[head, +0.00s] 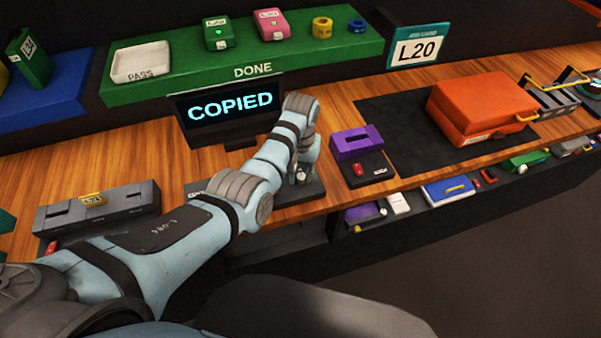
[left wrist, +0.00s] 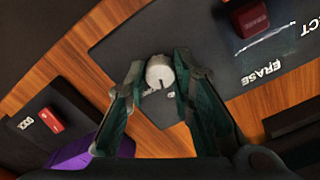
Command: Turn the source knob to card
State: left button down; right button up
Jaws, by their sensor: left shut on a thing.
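The source knob (left wrist: 160,73) is a small round pale knob with a dark mark on its face, on a dark panel (left wrist: 118,38). In the left wrist view my left gripper (left wrist: 159,70) has its two fingers on either side of the knob and is shut on it. In the head view my left gripper (head: 301,176) reaches down to the panel in front of the screen, and my arm hides much of the panel. The label by the knob is too small and covered to read. My right gripper is not in view.
A screen (head: 228,106) reading COPIED stands behind the panel. A red button (left wrist: 250,18) sits near the ERASE label. A purple block device (head: 356,142) is to the right, with an orange case (head: 482,105) beyond. A grey slotted box (head: 97,210) is left.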

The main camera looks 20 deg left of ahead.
aim_at(300, 175)
pick_arm(q)
jog(key=shift+n, duration=1.6)
jog(key=c, duration=1.5)
grip_release()
jog(key=shift+o, duration=0.5)
jog(key=shift+w+a+f, duration=0.1)
jog(key=shift+w, duration=0.05)
notch_tip(300, 175, up, 12)
jog(key=shift+f, duration=0.15)
